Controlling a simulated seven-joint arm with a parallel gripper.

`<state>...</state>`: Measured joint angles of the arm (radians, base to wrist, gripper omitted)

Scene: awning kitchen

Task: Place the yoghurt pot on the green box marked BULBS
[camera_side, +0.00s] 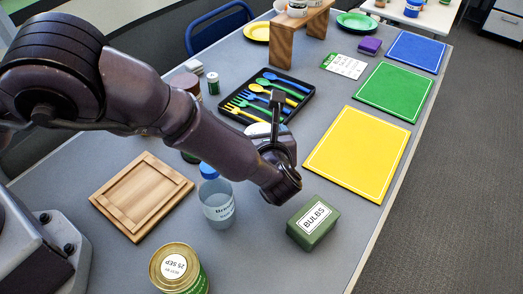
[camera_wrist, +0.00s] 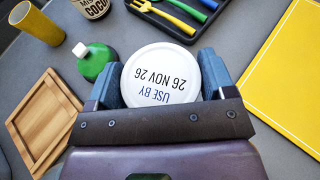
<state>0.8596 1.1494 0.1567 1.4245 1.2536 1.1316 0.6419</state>
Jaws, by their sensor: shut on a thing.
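The yoghurt pot (camera_wrist: 155,62) shows in the wrist view as a round white lid printed USE BY 26 NOV 26. My gripper (camera_wrist: 160,78) is shut on it, with one blue-grey finger on each side. In the side view the white pot (camera_side: 258,130) shows partly behind my wrist, in front of the cutlery tray; whether it touches the table is hidden. The green box marked BULBS (camera_side: 327,232) stands on the grey table at the lower right of the side view, nearer that camera than the pot. Its top is bare, and it is not in the wrist view.
A clear bottle with a blue cap (camera_side: 218,205), a tin (camera_side: 178,268) and a wooden tray (camera_side: 113,203) stand to the left. A yellow mat (camera_side: 358,152) lies beyond the box. A green bottle (camera_wrist: 95,65) stands close left of the pot. The cutlery tray (camera_side: 305,107) is behind.

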